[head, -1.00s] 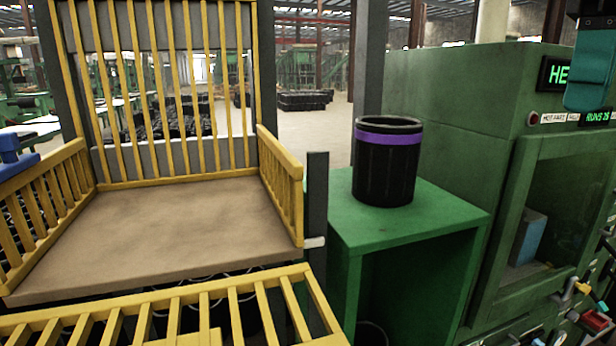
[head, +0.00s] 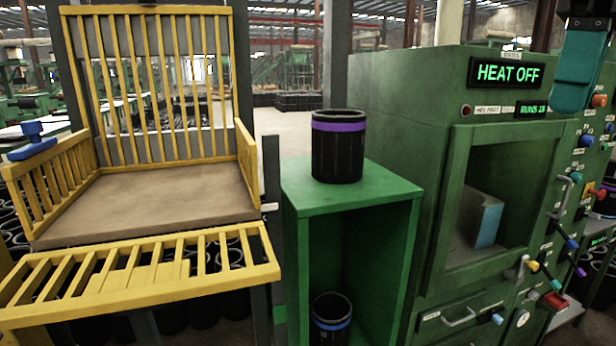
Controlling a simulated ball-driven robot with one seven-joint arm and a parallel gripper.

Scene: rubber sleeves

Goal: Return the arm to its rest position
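A teal and dark part at the top right edge looks like a link of my arm. My gripper and its fingertips are not in view, so I cannot see whether it holds anything. A black ribbed sleeve with a purple band (head: 338,160) stands upright on top of the green stand (head: 300,196). A second black sleeve with a blue band (head: 331,322) stands in the stand's lower opening.
A yellow-railed bench (head: 145,200) with a bare brown top fills the left. A green machine (head: 400,120) reading HEAT OFF stands at the right, a blue block (head: 487,224) behind its window. Levers and knobs (head: 545,280) line its front. More sleeves lie under the bench.

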